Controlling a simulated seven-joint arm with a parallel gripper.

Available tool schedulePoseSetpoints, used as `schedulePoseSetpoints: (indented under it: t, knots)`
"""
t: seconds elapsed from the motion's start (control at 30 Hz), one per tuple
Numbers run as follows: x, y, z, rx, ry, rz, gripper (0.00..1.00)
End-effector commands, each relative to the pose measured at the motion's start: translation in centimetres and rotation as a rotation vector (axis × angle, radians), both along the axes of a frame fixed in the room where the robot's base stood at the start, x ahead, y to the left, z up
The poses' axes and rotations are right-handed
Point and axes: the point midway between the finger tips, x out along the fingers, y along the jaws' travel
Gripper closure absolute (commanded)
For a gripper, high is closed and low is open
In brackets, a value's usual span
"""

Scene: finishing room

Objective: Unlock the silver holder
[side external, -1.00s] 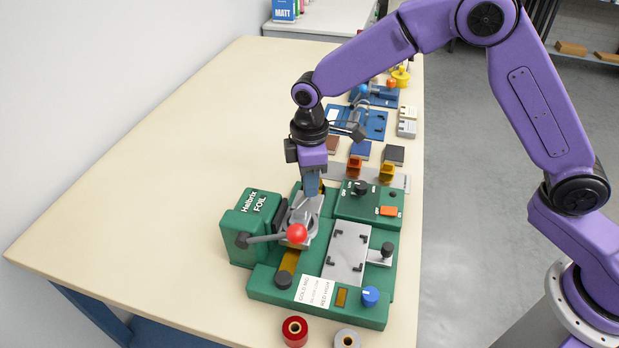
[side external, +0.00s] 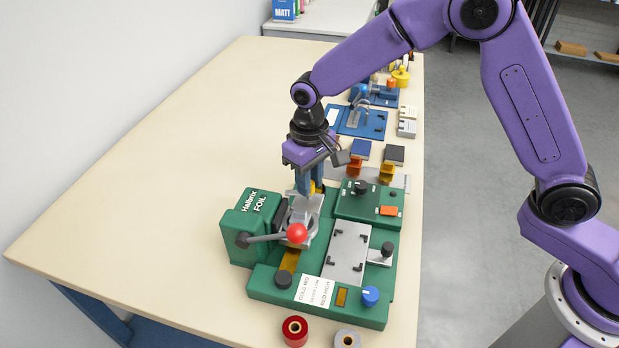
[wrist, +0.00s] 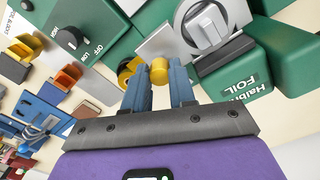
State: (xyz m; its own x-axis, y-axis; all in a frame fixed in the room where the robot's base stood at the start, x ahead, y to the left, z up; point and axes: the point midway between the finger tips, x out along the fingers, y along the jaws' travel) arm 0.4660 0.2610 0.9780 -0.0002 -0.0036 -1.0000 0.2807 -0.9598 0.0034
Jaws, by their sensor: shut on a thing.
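The silver holder (side external: 303,212) sits on the green foil machine (side external: 262,282), with a lever ending in a red ball (side external: 297,233) in front of it. In the wrist view the silver holder (wrist: 207,27) shows a round face with a raised bar. My gripper (side external: 311,188) is at the holder's back edge. In the wrist view my gripper (wrist: 160,80) is shut on a small yellow knob (wrist: 159,68), its blue fingers on either side. A second yellow part with black (wrist: 126,70) is just left of the fingers. How the knob joins the holder is hidden.
A green switch box (side external: 370,205) with an orange button and a flat grey plate (side external: 347,252) lie right of the holder. A red roll (side external: 295,331) and a grey roll (side external: 347,339) stand in front. The table's left side (side external: 170,180) is clear.

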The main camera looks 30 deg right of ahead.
Motion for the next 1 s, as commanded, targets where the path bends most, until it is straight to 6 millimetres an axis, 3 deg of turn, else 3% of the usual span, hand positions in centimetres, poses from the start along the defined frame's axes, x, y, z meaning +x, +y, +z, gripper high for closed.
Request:
schedulePoseSetpoints:
  t: [0.43,1.0]
  knots:
    - [0.11,0.08,0.13,0.003,-0.004,-0.254,1.00]
    - [0.13,0.11,0.14,0.004,-0.005,-0.301,1.00]
